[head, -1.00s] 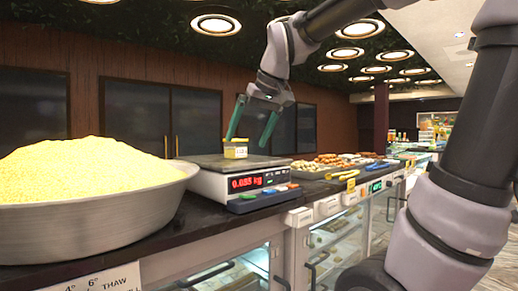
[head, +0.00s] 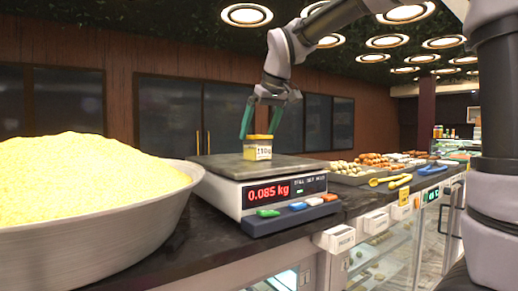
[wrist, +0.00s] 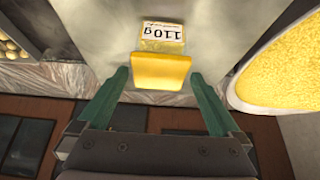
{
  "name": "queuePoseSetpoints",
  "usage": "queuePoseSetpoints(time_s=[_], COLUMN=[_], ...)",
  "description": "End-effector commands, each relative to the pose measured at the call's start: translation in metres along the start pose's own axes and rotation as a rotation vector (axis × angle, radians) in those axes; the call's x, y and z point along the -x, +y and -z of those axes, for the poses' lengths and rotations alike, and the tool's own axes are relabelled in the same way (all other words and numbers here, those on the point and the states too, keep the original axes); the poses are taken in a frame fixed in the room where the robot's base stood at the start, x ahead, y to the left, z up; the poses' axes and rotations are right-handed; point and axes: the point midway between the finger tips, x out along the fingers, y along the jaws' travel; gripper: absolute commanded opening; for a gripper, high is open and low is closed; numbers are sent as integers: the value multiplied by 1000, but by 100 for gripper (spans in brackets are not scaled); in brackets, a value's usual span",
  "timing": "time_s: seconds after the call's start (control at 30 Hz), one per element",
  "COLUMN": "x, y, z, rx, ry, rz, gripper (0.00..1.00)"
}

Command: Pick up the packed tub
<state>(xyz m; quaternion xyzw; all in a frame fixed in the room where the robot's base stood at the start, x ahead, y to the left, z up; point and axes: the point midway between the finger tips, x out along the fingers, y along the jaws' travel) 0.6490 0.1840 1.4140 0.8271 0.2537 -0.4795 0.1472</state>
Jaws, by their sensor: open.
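The packed tub (head: 257,149) is small, with a yellow lid and a white label. It stands upright on the steel pan of the scale (head: 262,184), whose display reads 0.085 kg. In the wrist view the tub (wrist: 161,62) shows its lid and a label reading 110g. My gripper (head: 261,136) is open, with green fingers. In the head view its fingers come down to either side of the tub near lid height. In the wrist view my gripper (wrist: 162,75) has its fingertips left and right of the lid, with gaps showing. The tub's far side is hidden.
A wide metal basin (head: 100,233) heaped with yellow grains stands left of the scale. Right of the scale are trays of sweets (head: 362,172), yellow tongs (head: 390,181) and a blue item (head: 432,170). Glass display cases lie below the dark counter.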

Motion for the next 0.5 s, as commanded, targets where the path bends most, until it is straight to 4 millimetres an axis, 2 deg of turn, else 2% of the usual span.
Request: queuePoseSetpoints(time_s=[0.3,0.5], x=[-41,-53], y=[2,3], z=[-1,0], rx=[0,-2], ry=[-3,0], rz=[1,-1], gripper=[100,100])
